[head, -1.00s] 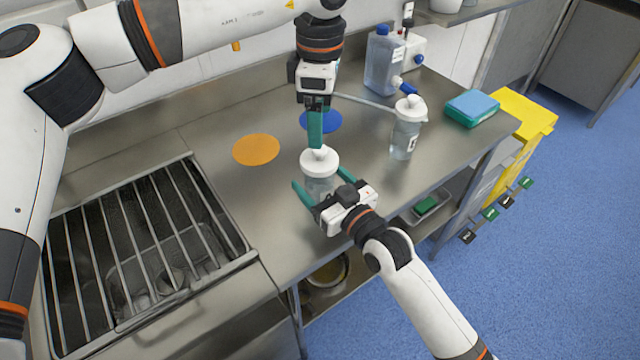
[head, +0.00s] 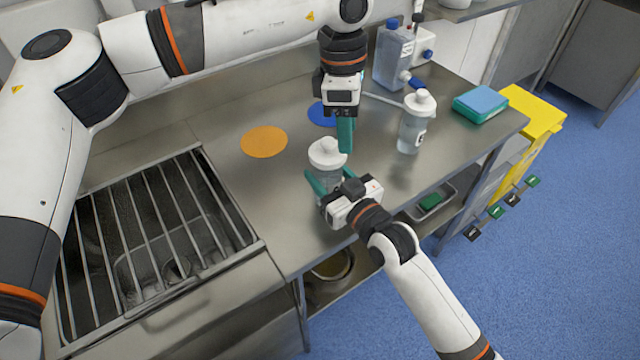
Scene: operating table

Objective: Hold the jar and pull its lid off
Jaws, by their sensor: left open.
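The clear jar (head: 327,182) stands upright on the steel table near its front edge. Its white lid (head: 327,154) with a round knob sits on top. My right gripper (head: 328,176) comes from the front right, its green fingers closed in against the two sides of the jar's body, below the lid. My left gripper (head: 345,136) points down from above, open and empty, just behind and to the right of the lid. Its two fingers overlap in this view, so the gap between them is hidden. The fingers hide a little of the table behind.
An orange disc (head: 264,141) and a blue disc (head: 322,114) lie behind the jar. A white-capped clear bottle (head: 411,135) stands to the right, with a larger blue-capped bottle (head: 393,60) behind. A barred sink (head: 155,245) is at left. A teal box (head: 481,104) is at right.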

